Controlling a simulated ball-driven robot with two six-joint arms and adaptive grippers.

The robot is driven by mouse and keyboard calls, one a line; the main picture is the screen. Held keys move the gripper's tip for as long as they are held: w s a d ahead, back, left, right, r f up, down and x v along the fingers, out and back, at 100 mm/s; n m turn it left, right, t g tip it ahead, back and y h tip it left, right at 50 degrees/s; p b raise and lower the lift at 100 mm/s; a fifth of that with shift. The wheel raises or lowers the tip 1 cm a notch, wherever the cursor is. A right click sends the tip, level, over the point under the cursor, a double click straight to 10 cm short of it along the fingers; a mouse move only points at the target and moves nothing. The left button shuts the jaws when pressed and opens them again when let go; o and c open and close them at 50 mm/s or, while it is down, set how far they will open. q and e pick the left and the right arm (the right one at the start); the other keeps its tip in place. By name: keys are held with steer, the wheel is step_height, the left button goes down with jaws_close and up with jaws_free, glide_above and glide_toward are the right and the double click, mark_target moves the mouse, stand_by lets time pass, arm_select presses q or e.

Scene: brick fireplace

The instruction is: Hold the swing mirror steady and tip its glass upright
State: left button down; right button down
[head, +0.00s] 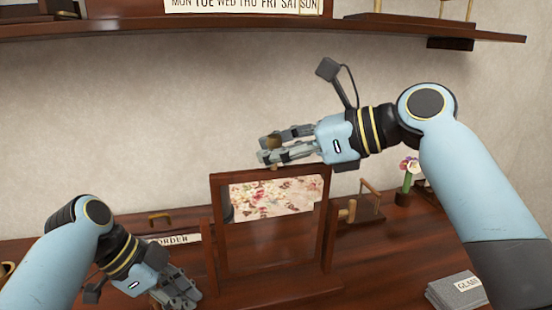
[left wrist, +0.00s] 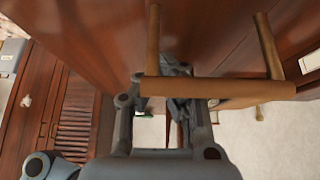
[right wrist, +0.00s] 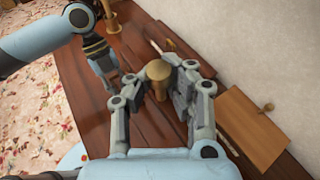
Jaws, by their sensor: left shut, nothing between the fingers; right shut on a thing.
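The swing mirror (head: 320,245) stands on the dark wooden top, in the middle of the head view. Its glass (head: 265,238) reflects a floral pattern above and dark wood below; I cannot judge its exact tilt. My right gripper (head: 270,152) is at the mirror's top edge, shut on a brass-coloured knob, which shows between its fingers in the right wrist view (right wrist: 158,71). My left gripper (head: 180,292) is low at the mirror's left, shut and empty. In the left wrist view a wooden bar handle (left wrist: 220,90) crosses in front of its fingers (left wrist: 178,95); I cannot tell whether they touch.
A small potted flower (head: 406,180) and a wooden handle-like frame (head: 370,200) stand right of the mirror. A grey stack with a label (head: 458,292) lies at front right. A sign (head: 180,239) is behind my left gripper. A shelf (head: 440,32) hangs above.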

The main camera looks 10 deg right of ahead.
arm_select(q)
steer(key=shift+s+a+f, duration=0.2)
steer(key=shift+a+f, duration=0.15)
steer(key=shift+f, duration=0.05)
arm_select(e)
steer(key=shift+w+r, duration=0.2)
steer(key=shift+w, duration=0.2)
arm_select(q)
steer(key=shift+d, duration=0.15)
arm_select(e)
steer(key=c, duration=1.4)
jaws_free()
steer(key=shift+d, duration=0.2)
steer(key=shift+o, duration=1.3)
steer(key=shift+f, duration=0.1)
arm_select(q)
steer(key=shift+r, duration=0.1)
arm_select(e)
steer(key=shift+a, duration=0.1)
arm_select(q)
steer(key=shift+w, duration=0.1)
arm_select(e)
steer(key=shift+s, duration=0.1)
arm_select(q)
steer(key=shift+d+r, duration=0.1)
steer(key=shift+r, duration=0.05)
arm_select(e)
steer(key=v, duration=1.2)
